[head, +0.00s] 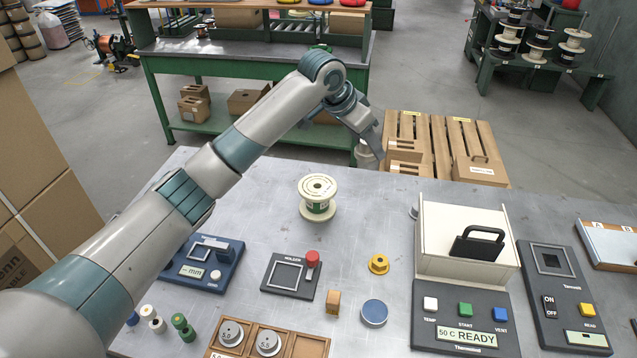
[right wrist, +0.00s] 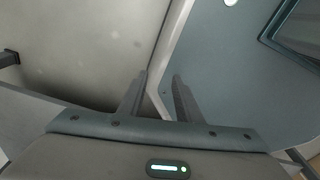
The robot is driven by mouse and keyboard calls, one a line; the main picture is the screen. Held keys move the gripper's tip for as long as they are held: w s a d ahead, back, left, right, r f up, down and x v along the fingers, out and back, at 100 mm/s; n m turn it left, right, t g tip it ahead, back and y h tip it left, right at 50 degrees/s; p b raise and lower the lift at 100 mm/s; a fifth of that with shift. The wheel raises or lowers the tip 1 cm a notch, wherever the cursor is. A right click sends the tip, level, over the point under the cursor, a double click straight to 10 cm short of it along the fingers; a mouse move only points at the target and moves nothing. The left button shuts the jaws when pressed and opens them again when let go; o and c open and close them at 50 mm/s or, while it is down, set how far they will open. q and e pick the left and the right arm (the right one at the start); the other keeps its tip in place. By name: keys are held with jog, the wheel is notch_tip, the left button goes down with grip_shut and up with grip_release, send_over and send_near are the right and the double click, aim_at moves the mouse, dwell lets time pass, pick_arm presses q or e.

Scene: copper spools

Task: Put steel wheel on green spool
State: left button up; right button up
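The green spool (head: 318,208) stands upright on the grey table, with pale flanges and a green band around its core. Steel wheels (head: 231,333) (head: 268,342) lie in separate compartments of a wooden tray (head: 321,346) at the front edge. My left arm crosses the head view from the lower left. Its gripper (head: 369,156) is past the table's far edge, to the right of and beyond the spool; its fingers are too unclear to tell. In the right wrist view my right gripper (right wrist: 158,78) has its fingers apart with nothing between them; it is not in the head view.
A white-walled box device (head: 464,243) with a black handle stands right of centre. A black holder (head: 285,277), yellow knob (head: 378,264), wooden block (head: 333,301) and blue disc (head: 374,313) lie in front of the spool. The table around the spool is clear.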

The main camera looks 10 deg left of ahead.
pick_arm(q)
jog(key=shift+r, duration=0.1)
jog(key=shift+a, duration=0.2)
jog(key=p, duration=0.5)
send_over(325, 183)
jog(key=s+a, duration=0.2)
notch_tip(325, 183, down, 7)
jog(key=shift+w+d+f, duration=0.1)
jog(key=shift+w+d, duration=0.05)
jog(key=shift+f+p, duration=0.8)
jog(key=shift+f, duration=1.2)
jog(key=o, duration=1.2)
jog(key=shift+c, duration=0.2)
